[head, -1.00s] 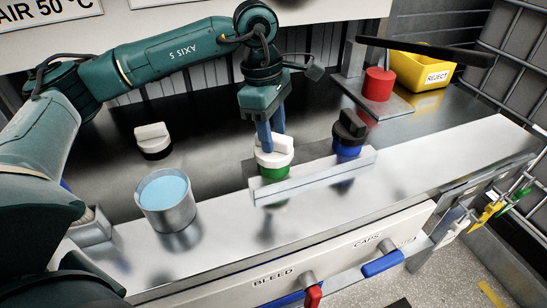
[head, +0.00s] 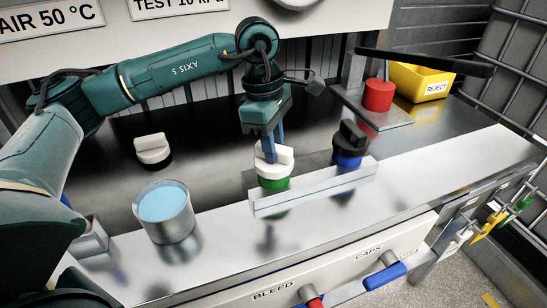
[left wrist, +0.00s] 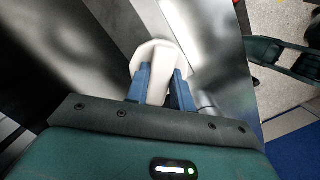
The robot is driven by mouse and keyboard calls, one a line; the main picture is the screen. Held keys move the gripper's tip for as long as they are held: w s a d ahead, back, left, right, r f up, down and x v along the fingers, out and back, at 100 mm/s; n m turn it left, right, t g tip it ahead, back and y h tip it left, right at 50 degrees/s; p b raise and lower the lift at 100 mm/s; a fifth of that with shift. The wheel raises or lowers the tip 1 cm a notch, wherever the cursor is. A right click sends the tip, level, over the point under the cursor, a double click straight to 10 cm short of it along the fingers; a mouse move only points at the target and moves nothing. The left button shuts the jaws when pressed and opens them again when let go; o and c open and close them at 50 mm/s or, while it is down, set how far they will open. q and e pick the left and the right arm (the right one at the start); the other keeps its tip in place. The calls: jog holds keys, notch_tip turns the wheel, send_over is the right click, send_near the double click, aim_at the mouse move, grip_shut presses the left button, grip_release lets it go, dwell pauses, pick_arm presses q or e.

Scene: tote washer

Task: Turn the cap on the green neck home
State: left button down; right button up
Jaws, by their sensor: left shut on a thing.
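A white cap (head: 281,163) with a raised grip bar sits on the green neck (head: 274,183), behind a low metal rail. My left gripper (head: 270,152) comes down from above and is shut on the cap's bar. In the left wrist view the blue fingers stand on both sides of the white bar (left wrist: 157,85). The cap hides the top of the green neck, so I cannot tell how far it is seated. My right gripper is not in view.
A black cap (head: 352,135) sits on a blue neck (head: 347,160) to the right. A loose white cap (head: 152,147) and a metal cup of blue liquid (head: 165,203) stand left. A red cylinder (head: 378,95) and yellow reject bin (head: 420,82) are at back right. The metal rail (head: 313,188) runs in front.

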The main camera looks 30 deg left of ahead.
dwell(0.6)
pick_arm(q)
jog(key=m+b, duration=0.1)
jog(key=m, duration=0.3)
jog(key=shift+f+g, duration=0.1)
jog(key=shift+g, duration=0.2)
jog(key=m, duration=0.2)
jog(key=m+b, duration=0.1)
jog(key=m, duration=0.2)
jog(key=shift+g+y, duration=0.3)
jog(key=c, duration=0.6)
grip_release()
jog(key=shift+r+p, duration=2.3)
jog(key=shift+r, duration=1.35)
jog(key=shift+f, duration=0.1)
